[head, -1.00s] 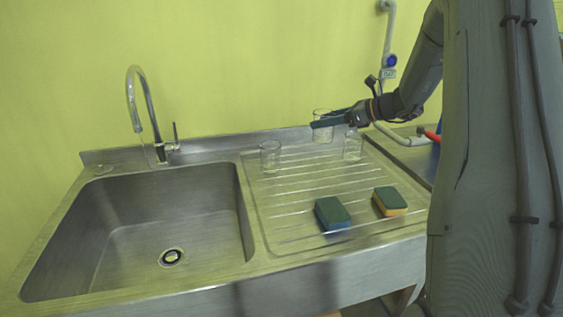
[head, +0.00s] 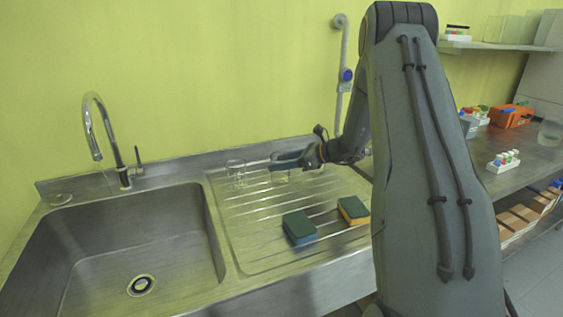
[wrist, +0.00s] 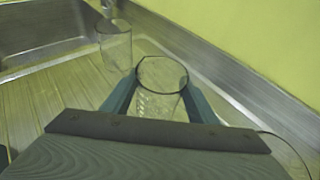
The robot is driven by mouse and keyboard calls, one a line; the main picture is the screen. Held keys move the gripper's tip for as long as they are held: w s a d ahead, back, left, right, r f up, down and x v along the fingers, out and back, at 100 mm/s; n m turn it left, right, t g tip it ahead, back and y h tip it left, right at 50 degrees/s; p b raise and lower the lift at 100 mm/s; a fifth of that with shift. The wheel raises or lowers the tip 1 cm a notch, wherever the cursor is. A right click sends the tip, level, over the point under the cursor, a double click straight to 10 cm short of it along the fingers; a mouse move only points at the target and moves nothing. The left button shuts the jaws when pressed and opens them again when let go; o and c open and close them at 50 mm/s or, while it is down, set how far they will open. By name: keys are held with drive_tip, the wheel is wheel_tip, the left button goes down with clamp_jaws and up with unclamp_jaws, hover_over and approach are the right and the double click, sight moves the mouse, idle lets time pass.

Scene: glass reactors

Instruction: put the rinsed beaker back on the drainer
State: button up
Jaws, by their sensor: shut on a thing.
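My gripper (head: 285,162) is shut on a clear glass beaker (head: 281,175), which is upright and low over the ribbed steel drainer (head: 250,213). I cannot tell whether its base touches the drainer. In the wrist view the held beaker (wrist: 160,88) sits between the two fingers, its rim facing me. A second clear beaker (head: 236,174) stands on the drainer to the left, apart from the held one; it also shows in the wrist view (wrist: 114,48). My gripper and wrist hide the drainer's back right part.
A blue sponge (head: 299,228) and a yellow sponge (head: 353,210), both green-topped, lie on the drainer's front right. The sink (head: 140,250) and its tap (head: 112,130) are at the left. The wall is close behind the drainer. A bench (head: 520,150) with racks stands at the right.

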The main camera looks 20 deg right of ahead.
drive_tip(key=shift+f, duration=0.15)
drive_tip(key=o, duration=1.1)
drive_tip(key=shift+r, duration=0.2)
drive_tip(key=b+v, duration=0.2)
drive_tip(key=v, duration=1)
drive_tip(key=shift+b, duration=0.3)
drive_tip(key=shift+f, duration=0.1)
